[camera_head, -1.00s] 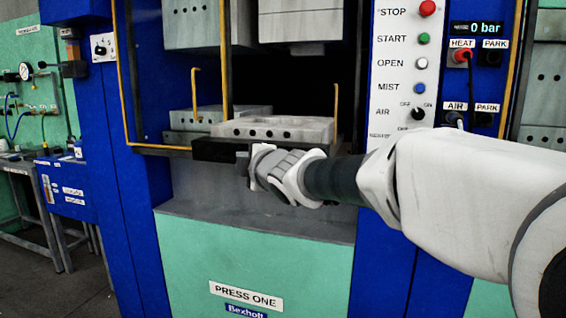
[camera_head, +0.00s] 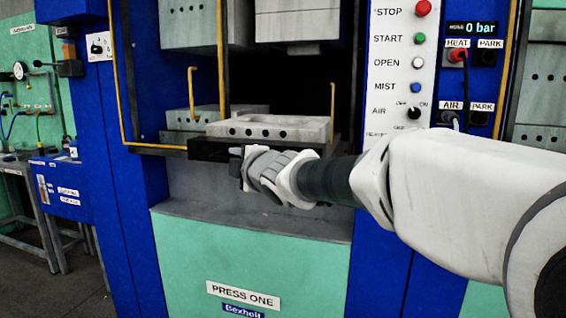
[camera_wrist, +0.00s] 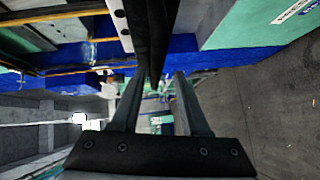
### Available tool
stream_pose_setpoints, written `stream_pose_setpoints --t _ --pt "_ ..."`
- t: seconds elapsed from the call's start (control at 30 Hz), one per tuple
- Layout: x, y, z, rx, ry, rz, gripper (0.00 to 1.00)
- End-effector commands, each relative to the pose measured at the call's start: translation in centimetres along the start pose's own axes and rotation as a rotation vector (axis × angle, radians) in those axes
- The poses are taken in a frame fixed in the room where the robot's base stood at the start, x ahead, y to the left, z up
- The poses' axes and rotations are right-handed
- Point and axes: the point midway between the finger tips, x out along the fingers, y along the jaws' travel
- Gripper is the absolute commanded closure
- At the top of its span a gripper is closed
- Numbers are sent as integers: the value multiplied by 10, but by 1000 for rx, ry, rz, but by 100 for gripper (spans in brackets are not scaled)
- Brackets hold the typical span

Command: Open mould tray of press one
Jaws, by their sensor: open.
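The mould tray of press one is a grey block (camera_head: 268,128) with holes in its front face, on a dark front bar (camera_head: 207,150). It sits in the press opening, below the raised upper mould (camera_head: 298,22). My gripper (camera_head: 236,160) is at the front of this bar, and my wrist hides the bar's right part. In the wrist view my gripper (camera_wrist: 157,78) is open. A dark bar (camera_wrist: 150,40) reaches down between its two fingers, apparently the tray's front bar or handle. I cannot tell whether either finger touches it.
Yellow-edged guard rails (camera_head: 226,60) stand around the opening. The control panel (camera_head: 402,65) with coloured buttons is to the right, above my arm. A second grey block (camera_head: 182,125) lies to the left behind the tray. A sloped grey ledge (camera_head: 250,218) lies below.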

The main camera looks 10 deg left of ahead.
Motion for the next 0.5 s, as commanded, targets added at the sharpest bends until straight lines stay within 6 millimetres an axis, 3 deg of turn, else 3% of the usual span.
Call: stream_pose_setpoints --t 0.27,0.5 --pt "-17 4 2 -1 -4 4 55" --pt "-61 5 1 -2 -4 4 55"
